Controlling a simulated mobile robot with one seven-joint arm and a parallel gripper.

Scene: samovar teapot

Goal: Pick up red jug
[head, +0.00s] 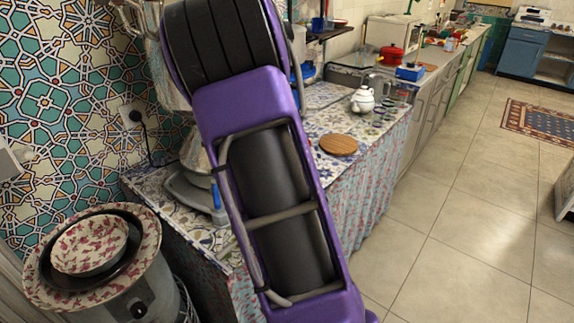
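No clear red jug shows. A small red pot-like vessel (391,56) stands far back on the counter; I cannot tell whether it is the jug. My own purple and black arm fills the middle of the head view and hides part of the counter and wall behind it. My gripper is not in view.
A white teapot (363,100) and a round wooden board (339,145) are on the patterned counter (340,121). A blue box (410,72) sits farther back. Nested patterned bowls (90,246) stand at lower left. The tiled floor (459,215) at right is clear, with a rug (540,122) beyond.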

